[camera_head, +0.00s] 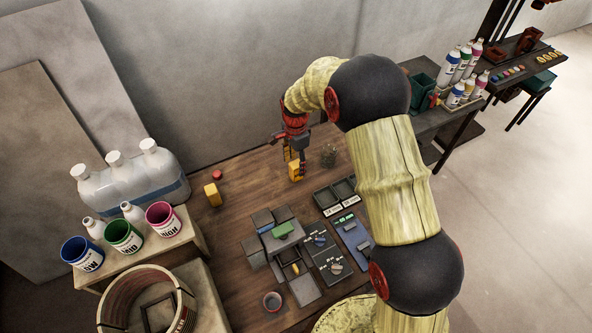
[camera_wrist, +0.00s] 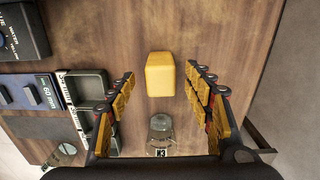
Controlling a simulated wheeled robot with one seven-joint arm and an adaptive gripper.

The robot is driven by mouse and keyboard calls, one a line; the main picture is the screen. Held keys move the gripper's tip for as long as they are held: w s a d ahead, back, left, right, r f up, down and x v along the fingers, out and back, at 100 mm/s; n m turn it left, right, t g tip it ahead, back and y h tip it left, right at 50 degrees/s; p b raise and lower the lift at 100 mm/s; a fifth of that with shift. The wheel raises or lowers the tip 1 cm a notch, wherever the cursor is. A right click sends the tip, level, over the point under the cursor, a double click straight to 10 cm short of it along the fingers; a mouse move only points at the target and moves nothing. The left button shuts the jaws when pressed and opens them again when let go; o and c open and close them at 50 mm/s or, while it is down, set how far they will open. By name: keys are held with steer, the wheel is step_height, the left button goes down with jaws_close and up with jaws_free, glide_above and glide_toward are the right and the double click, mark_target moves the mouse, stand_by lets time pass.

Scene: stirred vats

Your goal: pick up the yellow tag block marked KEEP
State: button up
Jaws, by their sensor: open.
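A yellow block (camera_wrist: 160,74) stands on the wooden table, centred between and beyond my open fingertips in the wrist view. In the head view, this yellow block (camera_head: 296,172) is directly below my gripper (camera_head: 291,155), partly overlapped by the fingers. My gripper is empty, with one finger on either side of the block in the picture; whether the fingertips reach down to its height I cannot tell. A second yellow block (camera_head: 212,194) stands farther left on the table. No KEEP marking is readable on either block.
A glass jar (camera_wrist: 161,124) stands close to the block. Dark trays (camera_head: 326,199) and control panels (camera_head: 323,242) lie nearby. A small red object (camera_head: 217,174) is near the second block. Bare table (camera_head: 250,180) lies between the blocks; the wall rises behind.

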mark_target(296, 172)
step_height(296, 172, down, 6)
steer(key=shift+w+f+b, duration=0.1)
steer(key=shift+b, duration=0.4)
steer(key=shift+c, duration=1.2)
steer(key=c, duration=1.1)
